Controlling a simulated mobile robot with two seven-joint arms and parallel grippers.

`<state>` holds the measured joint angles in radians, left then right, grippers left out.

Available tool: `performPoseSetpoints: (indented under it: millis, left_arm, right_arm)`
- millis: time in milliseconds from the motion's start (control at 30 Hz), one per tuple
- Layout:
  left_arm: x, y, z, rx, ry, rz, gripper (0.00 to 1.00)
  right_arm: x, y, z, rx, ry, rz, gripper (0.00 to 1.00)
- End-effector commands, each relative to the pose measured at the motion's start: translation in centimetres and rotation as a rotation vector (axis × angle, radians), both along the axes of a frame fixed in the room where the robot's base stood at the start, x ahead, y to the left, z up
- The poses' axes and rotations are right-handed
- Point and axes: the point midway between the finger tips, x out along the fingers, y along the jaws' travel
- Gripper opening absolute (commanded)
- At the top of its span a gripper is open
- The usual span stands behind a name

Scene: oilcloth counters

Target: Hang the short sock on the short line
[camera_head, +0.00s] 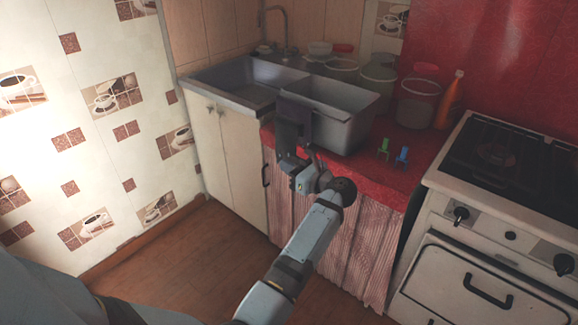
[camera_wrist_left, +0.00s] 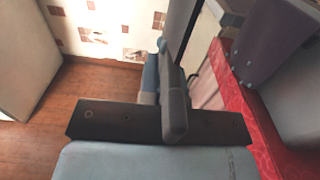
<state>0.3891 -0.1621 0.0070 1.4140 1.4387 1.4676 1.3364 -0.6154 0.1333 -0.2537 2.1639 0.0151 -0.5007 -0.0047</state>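No sock and no line can be made out in either view. A green peg (camera_head: 383,149) and a blue peg (camera_head: 402,156) stand on the red counter, right of the grey basin (camera_head: 345,128). My left gripper (camera_head: 290,158) is at the counter's front edge, in front of the basin, left of the pegs and apart from them. In the left wrist view its fingers (camera_wrist_left: 173,100) sit together at the middle of the dark bar, with nothing visible held. A dark flat piece shows above it against the basin; I cannot tell what it is. My right gripper is out of view.
The red counter (camera_head: 365,176) has a pleated curtain below. A sink (camera_head: 235,85) is left of the basin. Jars (camera_head: 418,103) and an orange bottle (camera_head: 449,100) stand behind the pegs. A stove (camera_head: 490,165) is at right. The floor (camera_head: 170,255) at left is clear.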

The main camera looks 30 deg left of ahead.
Motion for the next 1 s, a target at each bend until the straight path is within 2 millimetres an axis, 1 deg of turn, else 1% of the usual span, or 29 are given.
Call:
performPoseSetpoints:
  millis: [233,367,1000]
  left_arm:
    - [0.0,0.0,0.0,0.0,0.0,0.0,0.0]
    - [0.0,0.0,0.4,0.0,-0.001,0.0,0.0]
    - [0.0,0.0,5.3,-0.001,-0.002,0.0,0.0]
  right_arm:
    - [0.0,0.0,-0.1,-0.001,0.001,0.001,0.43]
    - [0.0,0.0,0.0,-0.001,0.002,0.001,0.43]
    - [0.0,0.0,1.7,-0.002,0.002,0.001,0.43]
